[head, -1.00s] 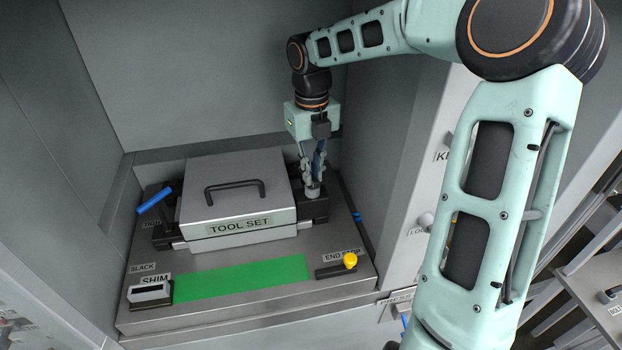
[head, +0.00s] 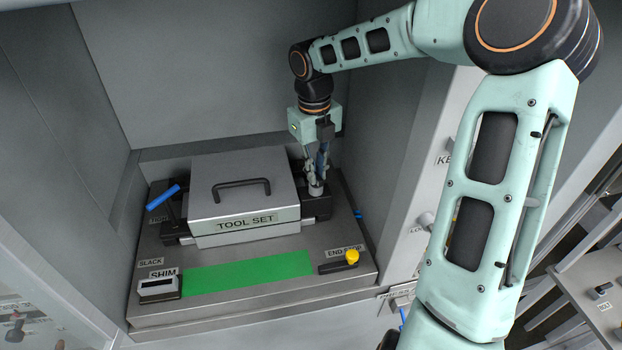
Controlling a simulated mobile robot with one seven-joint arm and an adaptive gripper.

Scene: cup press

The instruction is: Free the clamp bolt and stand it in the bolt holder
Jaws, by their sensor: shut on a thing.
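My gripper (head: 316,180) points down at the right side of the tool set box, its fingers shut on the grey head of the clamp bolt (head: 316,190). The bolt head sits at the dark clamp block (head: 320,207) beside the box; its shank is hidden. The bolt holder cannot be made out for certain; a small fitting with a dark knob (head: 603,290) and a label that seems to read "BOLT" stands on a grey surface at the far right.
The tool set box (head: 240,190) with a black handle fills the middle of the bench. A blue lever (head: 163,197) stands at left, a shim holder (head: 158,288) at front left, a yellow end-stop knob (head: 352,256) at front right. The green strip (head: 250,272) is clear.

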